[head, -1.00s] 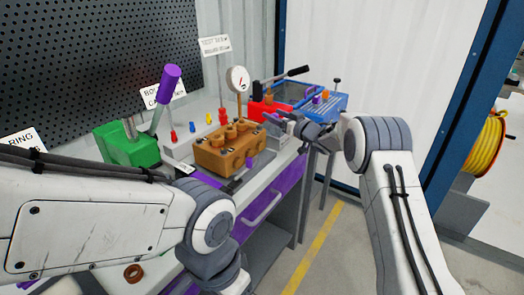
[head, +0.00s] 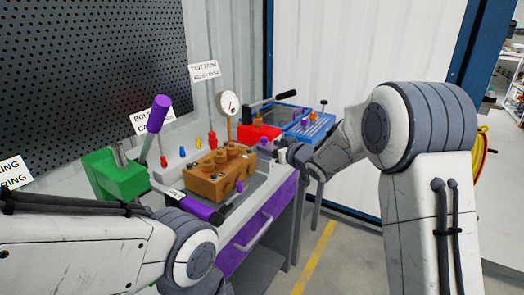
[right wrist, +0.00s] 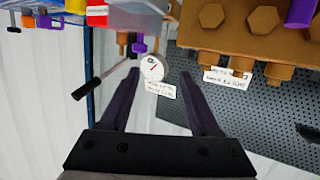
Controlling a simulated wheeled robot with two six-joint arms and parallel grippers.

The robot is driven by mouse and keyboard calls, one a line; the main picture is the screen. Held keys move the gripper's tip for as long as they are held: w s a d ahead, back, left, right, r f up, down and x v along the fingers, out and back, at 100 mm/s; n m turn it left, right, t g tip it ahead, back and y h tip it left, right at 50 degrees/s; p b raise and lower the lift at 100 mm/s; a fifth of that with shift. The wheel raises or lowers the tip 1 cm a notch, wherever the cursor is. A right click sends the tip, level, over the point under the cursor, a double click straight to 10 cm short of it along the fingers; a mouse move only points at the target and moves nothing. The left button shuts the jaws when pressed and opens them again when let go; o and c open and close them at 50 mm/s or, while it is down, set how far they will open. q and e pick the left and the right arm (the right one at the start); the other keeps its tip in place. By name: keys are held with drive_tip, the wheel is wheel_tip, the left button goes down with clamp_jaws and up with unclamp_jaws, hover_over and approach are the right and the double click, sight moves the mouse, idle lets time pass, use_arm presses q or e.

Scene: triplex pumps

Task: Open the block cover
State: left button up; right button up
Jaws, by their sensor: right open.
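The orange-brown pump block (head: 216,181) stands on the bench, with round caps on top and a purple knob (head: 239,187) on its front side. I cannot tell the block's cover apart from its body. My right gripper (head: 279,150) is just right of the block, apart from it, partly hidden by its own wrist. In the right wrist view, its two dark purple fingers (right wrist: 147,74) are spread and empty. The block (right wrist: 258,35) with its hexagonal heads is at the upper right there, beyond the fingers.
A green vise-like tool (head: 117,180) with a purple-tipped lever (head: 155,114) stands left of the block. A pressure gauge (head: 228,103) rises behind it. A red unit (head: 258,135) and a blue tray (head: 308,127) lie to the right.

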drive_tip(key=s+a+r+g+h+p, duration=0.1)
drive_tip(key=s+a+g+h+p, duration=0.1)
drive_tip(key=s, duration=0.6)
drive_tip(key=shift+s+a+m+g+h, duration=0.15)
drive_tip(key=shift+a+m+g+h, duration=0.15)
drive_tip(key=shift+a, duration=0.4)
